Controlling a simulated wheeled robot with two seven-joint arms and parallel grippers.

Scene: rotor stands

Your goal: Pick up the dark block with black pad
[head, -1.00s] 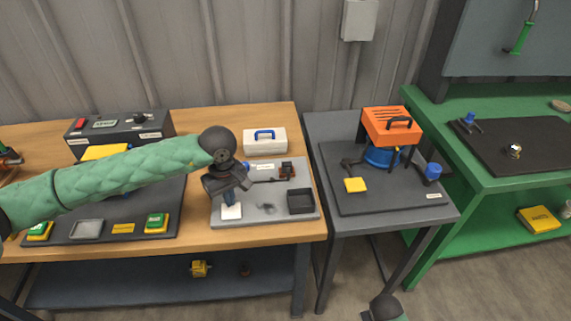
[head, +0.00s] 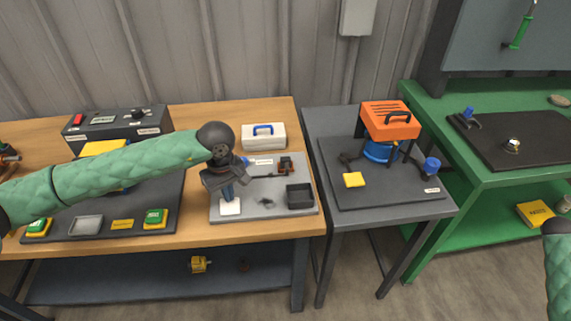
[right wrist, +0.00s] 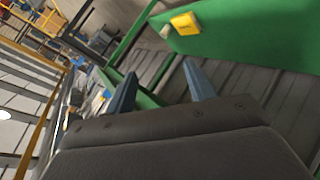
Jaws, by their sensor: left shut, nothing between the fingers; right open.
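My left gripper (head: 229,195) is shut and empty, pointing down over a white block (head: 230,208) on the grey board (head: 275,209). I cannot tell whether the tips touch the white block. A small dark piece (head: 266,201) lies on this board to the right of the gripper. A dark reddish-brown part (head: 286,165) stands near the board's back right. Neither is clear enough to be named the dark block with black pad. My right gripper (right wrist: 160,82) is open and empty in the right wrist view, with no block near its fingers.
A black open tray (head: 300,205) sits at the grey board's right. A white case with blue handle (head: 264,136) stands behind it. A grey table (head: 327,225) with an orange-topped device (head: 391,123) is to the right, then a green bench (head: 428,150).

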